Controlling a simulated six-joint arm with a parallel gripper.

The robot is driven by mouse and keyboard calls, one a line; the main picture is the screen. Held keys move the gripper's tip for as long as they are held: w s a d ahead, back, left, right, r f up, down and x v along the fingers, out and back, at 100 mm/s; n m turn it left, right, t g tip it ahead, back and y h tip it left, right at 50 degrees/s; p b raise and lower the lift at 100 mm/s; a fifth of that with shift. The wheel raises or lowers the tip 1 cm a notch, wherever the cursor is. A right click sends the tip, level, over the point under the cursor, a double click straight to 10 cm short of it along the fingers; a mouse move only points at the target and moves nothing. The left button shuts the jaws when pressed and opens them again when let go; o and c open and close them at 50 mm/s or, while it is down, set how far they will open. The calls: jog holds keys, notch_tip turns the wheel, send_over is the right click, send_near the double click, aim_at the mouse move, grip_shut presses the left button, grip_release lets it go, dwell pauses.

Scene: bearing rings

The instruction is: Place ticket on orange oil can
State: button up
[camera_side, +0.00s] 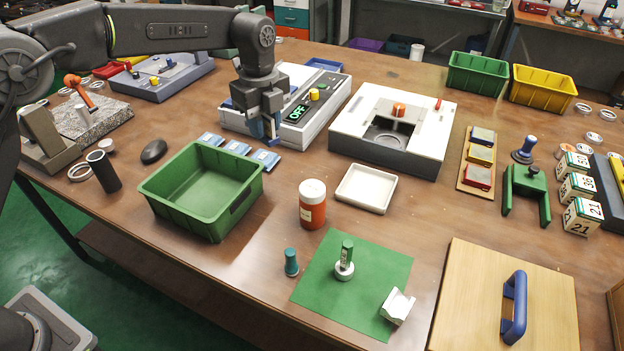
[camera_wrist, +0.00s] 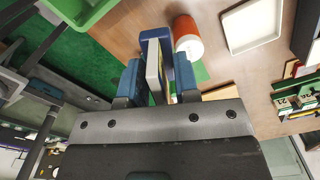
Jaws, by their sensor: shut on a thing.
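My gripper (camera_side: 268,138) is shut on a flat blue-and-white piece that looks like the ticket (camera_wrist: 154,66); it stands on edge between the blue fingers in the wrist view. In the side view the gripper hangs over the table by the grey box with the OFF display, and the held ticket is hard to make out. The orange oil can (camera_side: 312,210) stands upright with a white lid, in front of and to the right of the gripper. It also shows in the wrist view (camera_wrist: 187,30), beyond the fingertips. I see no ticket on it.
Several blue-and-white cards (camera_side: 238,147) lie below the gripper. A green bin (camera_side: 210,217) stands left of the can and a white tray (camera_side: 366,189) right of it. A green mat (camera_side: 385,262) with small parts lies in front. A white machine (camera_side: 350,137) stands behind the tray.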

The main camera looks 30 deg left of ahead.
send_over(312, 188)
notch_tip(312, 188, down, 6)
jog(key=shift+f, duration=2)
jog(key=shift+f, duration=0.1)
jog(key=o, duration=1)
jog(key=shift+c, duration=0.2)
notch_tip(312, 188, up, 12)
